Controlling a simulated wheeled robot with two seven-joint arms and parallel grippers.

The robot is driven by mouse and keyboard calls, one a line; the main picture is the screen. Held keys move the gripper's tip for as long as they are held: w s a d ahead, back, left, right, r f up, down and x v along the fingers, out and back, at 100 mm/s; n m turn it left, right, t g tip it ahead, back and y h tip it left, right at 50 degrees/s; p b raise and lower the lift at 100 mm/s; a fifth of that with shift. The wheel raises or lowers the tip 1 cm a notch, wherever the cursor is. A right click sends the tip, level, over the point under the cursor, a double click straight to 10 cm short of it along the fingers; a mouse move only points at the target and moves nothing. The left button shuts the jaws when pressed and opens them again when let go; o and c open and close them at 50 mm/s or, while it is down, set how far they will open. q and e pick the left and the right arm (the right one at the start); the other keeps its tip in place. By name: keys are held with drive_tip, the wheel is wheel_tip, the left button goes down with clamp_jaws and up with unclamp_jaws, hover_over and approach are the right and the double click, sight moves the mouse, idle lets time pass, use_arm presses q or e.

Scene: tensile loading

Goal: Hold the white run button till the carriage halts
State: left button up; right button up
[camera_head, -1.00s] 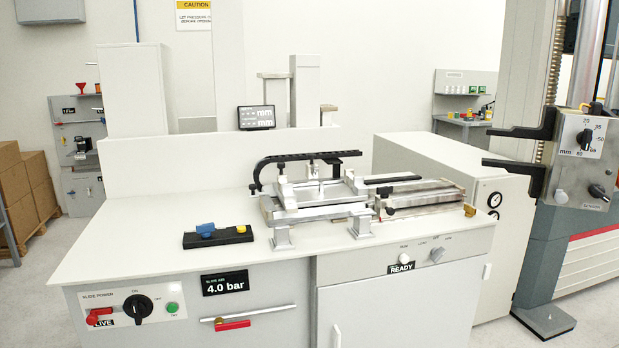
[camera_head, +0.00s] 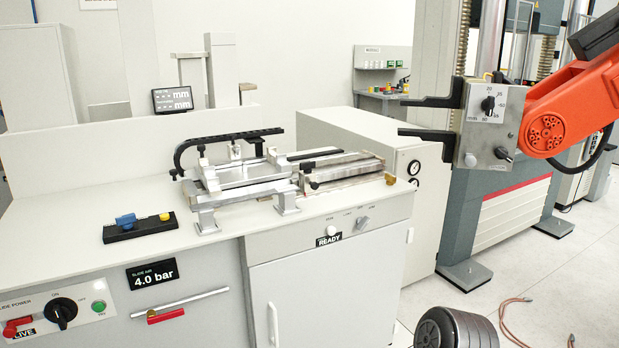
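The white run button (camera_head: 331,229) sits on the sloped front strip of the bench, just above the READY label (camera_head: 328,240). Nothing touches it. The metal slide fixture (camera_head: 232,185), with a black curved arm over it, rests on the bench top behind the button. I cannot tell which of its parts is the carriage. My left gripper is not in view.
A grey knob (camera_head: 361,222) is right of the button. A black block (camera_head: 140,228) with blue and yellow parts lies on the bench left. A sign reads 4.0 bar (camera_head: 152,274). A reddish cable (camera_head: 502,310) lies on the floor.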

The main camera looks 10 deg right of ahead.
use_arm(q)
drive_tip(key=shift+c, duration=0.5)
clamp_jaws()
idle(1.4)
